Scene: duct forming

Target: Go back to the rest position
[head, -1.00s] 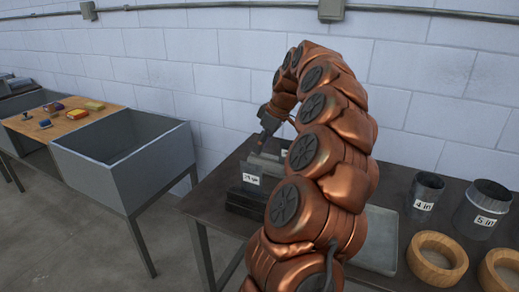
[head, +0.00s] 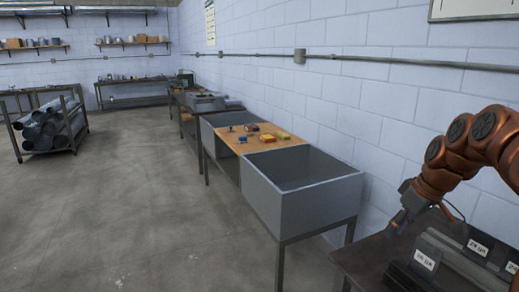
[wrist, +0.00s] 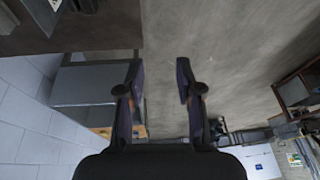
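My gripper (head: 402,222) hangs at the end of my copper arm at the right of the head view. It is over the dark bench (head: 362,262), near its back left part, beside the labelled holder. In the wrist view my gripper (wrist: 160,85) has its two fingers well apart, with nothing between them. The floor shows through the gap.
A dark holder with white labels (head: 426,260) stands on the bench close to my gripper. Left of it are a grey sink-like bin (head: 290,208) and a wooden top (head: 236,141) with small coloured items. A pipe rack (head: 48,130) stands far left. The floor between is clear.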

